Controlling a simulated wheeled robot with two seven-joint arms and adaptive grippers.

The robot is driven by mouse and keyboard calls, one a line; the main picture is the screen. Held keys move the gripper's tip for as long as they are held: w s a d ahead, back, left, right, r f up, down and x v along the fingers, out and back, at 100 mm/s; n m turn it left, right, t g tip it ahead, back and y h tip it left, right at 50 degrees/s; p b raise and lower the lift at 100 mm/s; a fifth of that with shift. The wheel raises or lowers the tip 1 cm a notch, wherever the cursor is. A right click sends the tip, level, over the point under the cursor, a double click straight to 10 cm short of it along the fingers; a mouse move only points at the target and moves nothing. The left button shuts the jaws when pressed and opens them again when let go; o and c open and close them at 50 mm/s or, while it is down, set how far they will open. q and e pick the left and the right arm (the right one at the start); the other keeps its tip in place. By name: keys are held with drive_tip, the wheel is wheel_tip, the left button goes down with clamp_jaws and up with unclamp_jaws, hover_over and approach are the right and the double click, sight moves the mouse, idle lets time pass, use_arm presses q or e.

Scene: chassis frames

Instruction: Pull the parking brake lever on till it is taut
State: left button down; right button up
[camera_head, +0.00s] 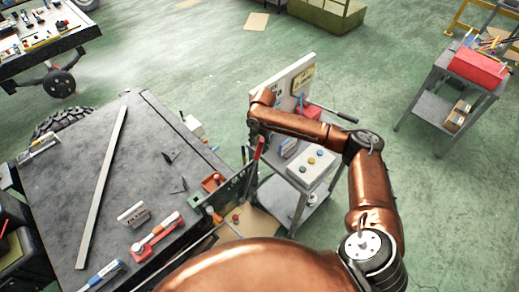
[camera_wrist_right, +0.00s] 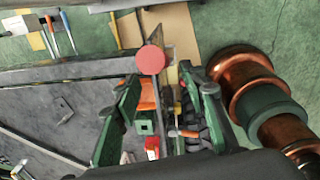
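A red round knob (camera_wrist_right: 150,60) shows end-on in the right wrist view, apparently the top of the parking brake lever. A small red knob (camera_head: 236,217) stands by the bench's right edge in the head view. The lever's shaft is mostly hidden. My right gripper (camera_wrist_right: 160,82) has its green fingers spread apart, one on each side of the line to the knob, with no contact visible. In the head view the right gripper (camera_head: 250,158) hangs below my copper forearm, partly hidden and hard to make out. My left gripper is not in view.
The dark bench (camera_head: 150,150) holds a long metal bar (camera_head: 102,185), a red tool (camera_head: 155,236) and small brackets. An orange part (camera_head: 212,182) sits by its right edge. A small cart (camera_head: 303,176) with a panel stands beyond. Green floor lies open behind.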

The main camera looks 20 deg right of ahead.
sight(259, 150)
drive_tip(key=shift+w+d+r, duration=0.2)
drive_tip(key=shift+d+r, duration=0.4)
drive_tip(key=shift+r, duration=0.35)
drive_tip(key=f, duration=0.5)
drive_tip(key=f+p, duration=0.1)
drive_tip(key=f, duration=0.1)
drive_tip(key=shift+w+a+f, duration=0.15)
drive_tip(key=shift+w+f, duration=0.1)
drive_tip(key=shift+w, duration=0.05)
drive_tip(key=shift+c, duration=0.2)
clamp_jaws()
